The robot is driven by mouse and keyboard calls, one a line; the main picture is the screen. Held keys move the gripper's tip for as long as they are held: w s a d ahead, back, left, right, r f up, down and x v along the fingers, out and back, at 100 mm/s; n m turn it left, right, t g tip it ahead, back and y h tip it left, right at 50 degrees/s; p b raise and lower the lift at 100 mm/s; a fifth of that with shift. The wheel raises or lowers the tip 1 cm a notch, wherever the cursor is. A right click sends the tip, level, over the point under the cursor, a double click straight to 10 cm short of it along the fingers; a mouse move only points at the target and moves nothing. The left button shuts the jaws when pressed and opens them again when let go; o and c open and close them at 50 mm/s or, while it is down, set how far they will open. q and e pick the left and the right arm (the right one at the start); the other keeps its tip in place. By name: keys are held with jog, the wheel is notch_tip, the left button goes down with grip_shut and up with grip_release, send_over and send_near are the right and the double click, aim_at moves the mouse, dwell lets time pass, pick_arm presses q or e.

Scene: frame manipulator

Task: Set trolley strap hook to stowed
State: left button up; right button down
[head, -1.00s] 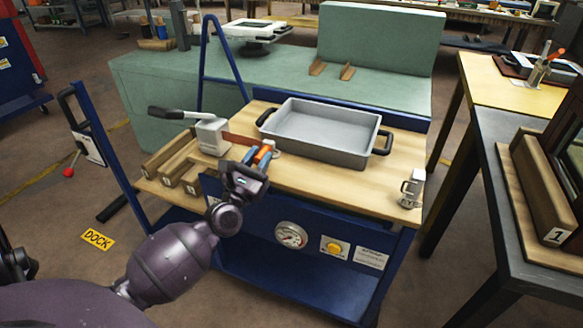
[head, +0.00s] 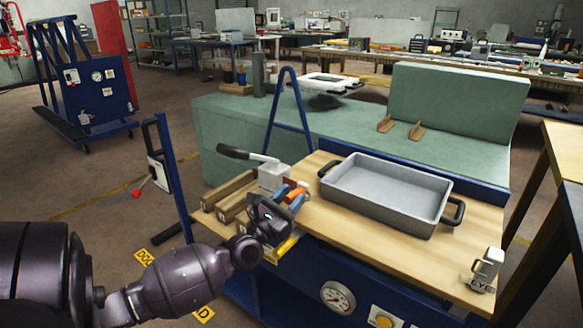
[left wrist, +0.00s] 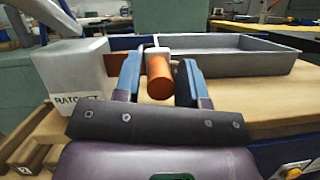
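The orange strap hook grip (head: 292,193) is by the white ratchet block (head: 274,178) at the left end of the trolley's wooden top (head: 345,228). My left gripper (head: 290,194) is at this grip, its two blue fingers on either side of it. In the left wrist view the grip's round orange end (left wrist: 160,80) sits between the spread fingers (left wrist: 159,85), with narrow gaps visible. I cannot tell whether either finger touches it. The block reads RATCHET in that view (left wrist: 75,78). A metal fitting marked EYE (head: 486,268) stands at the top's right corner. My right gripper is out of view.
A grey tray (head: 390,190) with black handles lies on the trolley top, right of my gripper. A black lever (head: 240,153) sticks out left from the ratchet. Wooden blocks (head: 232,190) lie at the left edge. A green bench (head: 230,140) stands behind.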

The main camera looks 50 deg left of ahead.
pick_arm(q)
jog(key=shift+o, duration=0.9)
jog(key=shift+s+f, duration=0.1)
jog(key=shift+s, duration=0.05)
jog(key=v, duration=1)
jog(key=shift+s, duration=0.2)
